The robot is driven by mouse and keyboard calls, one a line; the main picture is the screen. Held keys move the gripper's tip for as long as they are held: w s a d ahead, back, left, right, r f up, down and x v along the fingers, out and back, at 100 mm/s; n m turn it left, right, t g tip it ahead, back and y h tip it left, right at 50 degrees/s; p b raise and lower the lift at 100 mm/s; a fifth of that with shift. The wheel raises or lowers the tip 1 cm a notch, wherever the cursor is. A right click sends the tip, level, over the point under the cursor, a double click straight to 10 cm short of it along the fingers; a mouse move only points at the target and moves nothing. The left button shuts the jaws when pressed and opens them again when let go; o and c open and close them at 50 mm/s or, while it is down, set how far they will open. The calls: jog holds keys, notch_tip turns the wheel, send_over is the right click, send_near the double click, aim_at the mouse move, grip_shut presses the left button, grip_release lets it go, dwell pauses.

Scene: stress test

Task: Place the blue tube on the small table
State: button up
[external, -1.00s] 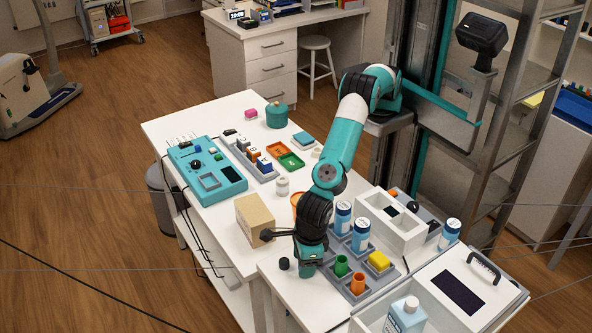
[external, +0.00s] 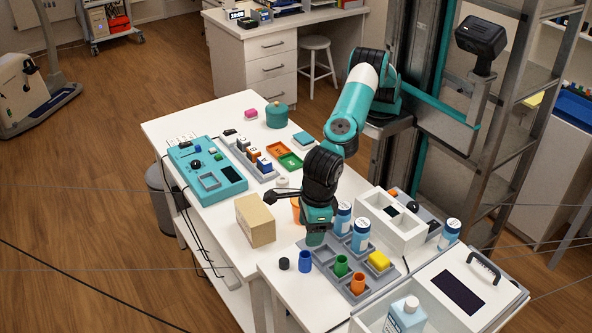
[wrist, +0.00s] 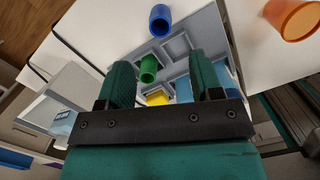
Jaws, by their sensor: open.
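The blue tube (external: 305,262) stands upright on the white small front table (external: 287,290), left of the grey rack (external: 345,284). It also shows at the top of the wrist view (wrist: 160,20), apart from the fingers. My gripper (external: 316,238) hangs above the rack's back left corner, up and to the right of the tube. In the wrist view my gripper (wrist: 162,75) has its two teal fingers wide apart, with nothing held between them.
A green tube (external: 341,265), an orange tube (external: 358,283) and a yellow block (external: 379,260) sit in the rack. Blue-white bottles (external: 361,235) stand behind. A black cap (external: 284,263) is left of the blue tube. A cardboard box (external: 255,221) stands on the larger table.

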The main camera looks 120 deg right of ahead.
jog(key=shift+r, duration=0.4)
jog(key=s+d+r+m+y, duration=0.2)
jog(key=s+d+r+m, duration=0.7)
jog(key=s+d+m, duration=0.25)
jog(key=s+d+m+y, duration=0.1)
jog(key=s+d+m, duration=0.2)
jog(key=s+m, duration=0.3)
jog(key=s+d+m+g+y, duration=0.1)
jog(key=s+m, duration=0.6)
jog(key=s, duration=1)
jog(key=shift+d+y, duration=0.4)
jog(key=shift+d, duration=0.5)
